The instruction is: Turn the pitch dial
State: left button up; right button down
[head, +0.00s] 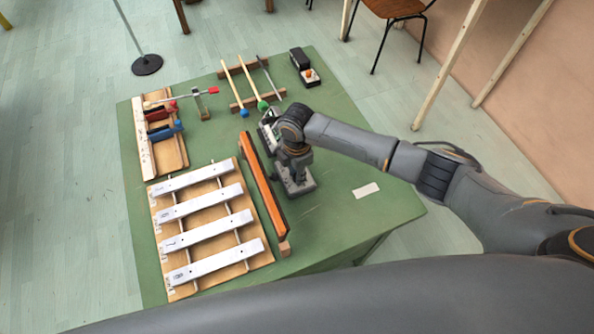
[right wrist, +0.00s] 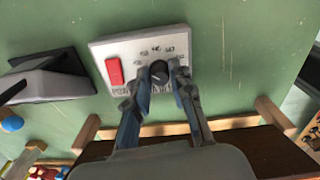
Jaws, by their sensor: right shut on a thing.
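The pitch dial (right wrist: 159,69) is a small dark round knob on a pale grey control panel (right wrist: 104,55), with printed marks in an arc beyond it. A red rectangular switch (right wrist: 115,71) sits left of the dial. In the head view the panel (head: 300,187) lies on the green table, partly hidden under my right arm. My right gripper (right wrist: 158,75) has one finger on each side of the dial and is shut on it; it also shows in the head view (head: 294,170). The dial is hidden in the head view. My left gripper is out of view.
A long wooden bar (head: 262,185) stands close left of the panel, beside metal chime bars (head: 206,224). Mallets (head: 247,80) lie farther back. The table's right side (head: 385,205) is mostly clear, with a white card (head: 366,190).

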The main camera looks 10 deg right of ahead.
jog(key=shift+n, duration=0.5)
jog(key=c, duration=1.1)
grip_release()
jog(key=shift+c, duration=0.2)
notch_tip(320, 180, up, 12)
